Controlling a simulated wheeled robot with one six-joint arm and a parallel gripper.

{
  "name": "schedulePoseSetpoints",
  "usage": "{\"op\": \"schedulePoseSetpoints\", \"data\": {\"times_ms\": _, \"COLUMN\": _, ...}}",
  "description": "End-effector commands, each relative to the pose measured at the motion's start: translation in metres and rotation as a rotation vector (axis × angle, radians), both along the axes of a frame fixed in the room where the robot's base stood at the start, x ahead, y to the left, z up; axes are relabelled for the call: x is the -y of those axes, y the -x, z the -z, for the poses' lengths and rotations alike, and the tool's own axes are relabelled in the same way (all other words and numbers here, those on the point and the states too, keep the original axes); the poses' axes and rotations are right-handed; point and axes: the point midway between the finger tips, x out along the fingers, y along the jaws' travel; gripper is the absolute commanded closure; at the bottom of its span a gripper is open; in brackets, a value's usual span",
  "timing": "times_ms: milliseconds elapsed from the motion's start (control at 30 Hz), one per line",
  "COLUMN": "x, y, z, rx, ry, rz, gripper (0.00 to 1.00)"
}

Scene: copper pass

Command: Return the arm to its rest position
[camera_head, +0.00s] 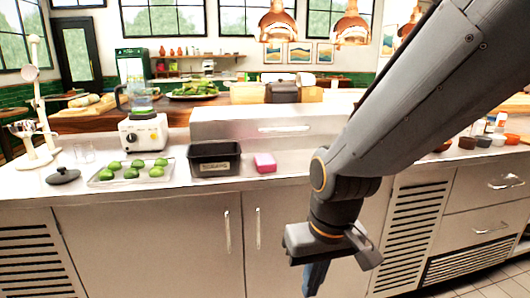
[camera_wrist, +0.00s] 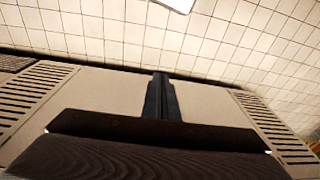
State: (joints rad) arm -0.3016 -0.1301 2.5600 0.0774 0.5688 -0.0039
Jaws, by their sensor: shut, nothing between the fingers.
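My gripper (camera_head: 316,279) hangs from my dark grey arm in front of the counter's cabinet doors, below the countertop edge. Its fingers point down toward the floor. In the wrist view the fingers (camera_wrist: 161,98) are together in the middle, with nothing between them. The cabinet front and the tiled floor lie beyond them. The arm comes in from the upper right of the head view and hides part of the counter and the cabinet front.
The steel counter (camera_head: 130,202) carries a tray of green limes (camera_head: 104,178), a dark bin (camera_head: 214,160), a pink block (camera_head: 265,163), a blender (camera_head: 143,120) and a black lid (camera_head: 62,176). Small bowls (camera_head: 467,143) stand at the right. Tiled floor (camera_wrist: 215,40) shows in the wrist view.

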Motion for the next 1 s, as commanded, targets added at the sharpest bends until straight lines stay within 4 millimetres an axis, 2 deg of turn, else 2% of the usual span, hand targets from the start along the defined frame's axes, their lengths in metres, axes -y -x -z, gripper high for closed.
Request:
{"op": "schedulePoseSetpoints", "data": {"times_ms": 33, "x": 0.005, "y": 0.003, "z": -0.018, "rx": 0.002, "ry": 0.003, "rz": 0.015, "gripper": 1.0}}
{"op": "schedulePoseSetpoints", "data": {"times_ms": 100, "x": 0.012, "y": 0.003, "z": -0.031, "rx": 0.005, "ry": 0.006, "rz": 0.03, "gripper": 1.0}}
{"op": "schedulePoseSetpoints", "data": {"times_ms": 800, "x": 0.082, "y": 0.017, "z": -0.16, "rx": 0.038, "ry": 0.033, "rz": 0.193, "gripper": 1.0}}
{"op": "schedulePoseSetpoints", "data": {"times_ms": 1000, "x": 0.098, "y": 0.022, "z": -0.189, "rx": 0.044, "ry": 0.039, "rz": 0.232, "gripper": 1.0}}
